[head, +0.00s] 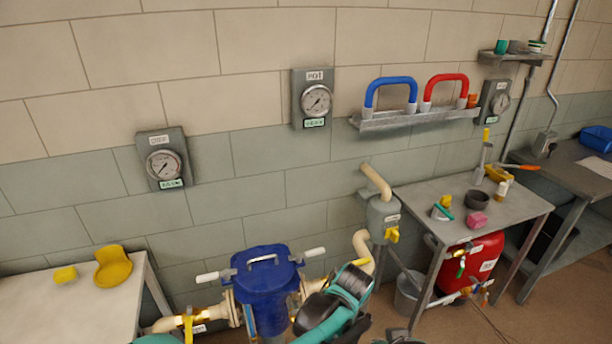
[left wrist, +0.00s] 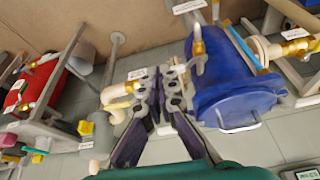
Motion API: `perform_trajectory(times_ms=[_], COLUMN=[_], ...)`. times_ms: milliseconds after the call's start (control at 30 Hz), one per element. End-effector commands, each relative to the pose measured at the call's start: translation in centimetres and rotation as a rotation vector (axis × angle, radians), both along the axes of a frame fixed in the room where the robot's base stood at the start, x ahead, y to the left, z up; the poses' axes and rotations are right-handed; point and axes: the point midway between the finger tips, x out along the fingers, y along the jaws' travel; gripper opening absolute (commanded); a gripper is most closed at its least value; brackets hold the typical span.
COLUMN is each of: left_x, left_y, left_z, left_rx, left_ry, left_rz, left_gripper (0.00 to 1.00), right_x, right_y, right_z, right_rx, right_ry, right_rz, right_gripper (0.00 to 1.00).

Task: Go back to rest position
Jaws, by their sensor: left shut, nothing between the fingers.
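My left gripper (left wrist: 158,92) shows in the left wrist view, with its dark fingers drawn together and nothing between them. Beyond it are the blue vessel (left wrist: 232,92) on the right and the grey pump body (left wrist: 98,132) on the left. No contact with either can be made out. In the head view a black and teal link of my arm fills the lower middle, beside the blue vessel (head: 262,285) and below the grey pump body (head: 383,215). The gripper's fingers cannot be made out there. My right gripper is not in view.
A steel table (head: 470,232) with a bowl and small items stands right, a red tank (head: 475,262) beneath it. A grey bucket (head: 408,290) is on the floor. A light table (head: 70,305) with yellow parts stands left. Gauges and a rack (head: 415,118) line the wall.

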Motion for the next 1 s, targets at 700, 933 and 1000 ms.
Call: perform_trajectory(times_ms=[700, 933, 1000], left_x=[-10.9, -14.1, -14.4], left_y=[24.7, 27.6, 27.8], left_z=[9.5, 8.9, 8.8], left_rx=[-0.017, 0.014, 0.019], left_ry=[-0.171, -0.230, -0.237], left_rz=[-0.140, -0.163, -0.167], left_gripper=[0.00, 0.00, 0.00], right_x=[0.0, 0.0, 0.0], right_y=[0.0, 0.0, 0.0], right_z=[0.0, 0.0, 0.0], right_rx=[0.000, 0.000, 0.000], right_ry=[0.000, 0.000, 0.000], right_rz=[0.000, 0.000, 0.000], right_gripper=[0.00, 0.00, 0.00])
